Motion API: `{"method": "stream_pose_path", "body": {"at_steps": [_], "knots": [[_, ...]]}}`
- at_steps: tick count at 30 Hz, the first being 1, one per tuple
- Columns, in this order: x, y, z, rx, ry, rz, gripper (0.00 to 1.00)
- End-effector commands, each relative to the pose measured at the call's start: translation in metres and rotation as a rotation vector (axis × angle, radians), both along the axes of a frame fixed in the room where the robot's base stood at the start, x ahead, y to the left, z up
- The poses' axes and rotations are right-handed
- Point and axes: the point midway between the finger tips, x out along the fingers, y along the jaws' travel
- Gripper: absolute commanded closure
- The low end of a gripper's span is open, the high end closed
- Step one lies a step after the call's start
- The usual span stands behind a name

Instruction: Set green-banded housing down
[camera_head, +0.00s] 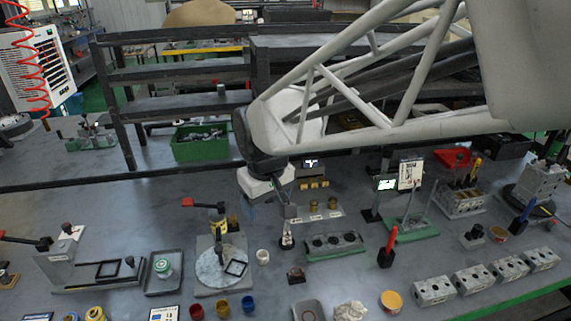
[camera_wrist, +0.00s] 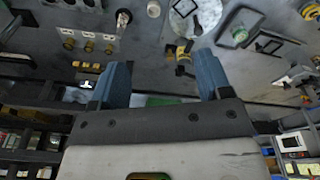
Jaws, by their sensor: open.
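The green-banded housing (camera_head: 163,268) is a small pale cylinder with a green band. It stands upright in a dark grey tray (camera_head: 150,288) at the left of the bench, and it also shows in the wrist view (camera_wrist: 240,35). My gripper (camera_head: 262,200) is above the middle of the bench, up and to the right of the housing and well apart from it. In the wrist view, its two blue fingers (camera_wrist: 160,82) are spread with nothing between them.
A round pale plate fixture (camera_head: 220,268) with a red-handled clamp (camera_head: 190,203) stands right of the tray. A white cup (camera_head: 262,256) is beside it. Grey valve blocks (camera_head: 435,290) line the front right. A red-handled tool (camera_head: 388,248) stands upright near the middle.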

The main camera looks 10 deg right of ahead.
Motion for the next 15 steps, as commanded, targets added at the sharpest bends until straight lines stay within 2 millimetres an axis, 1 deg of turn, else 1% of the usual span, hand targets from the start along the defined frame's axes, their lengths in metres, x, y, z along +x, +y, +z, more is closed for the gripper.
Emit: {"method": "stream_pose_path", "body": {"at_steps": [1, 6, 12, 15], "knots": [[-0.012, -0.015, 0.005, 0.005, -0.010, -0.038, 0.29], [-0.053, -0.053, 0.014, 0.016, -0.036, -0.154, 0.29], [-0.102, -0.090, 0.017, 0.027, -0.062, -0.290, 0.29], [-0.122, -0.102, 0.017, 0.033, -0.075, -0.346, 0.29]]}}
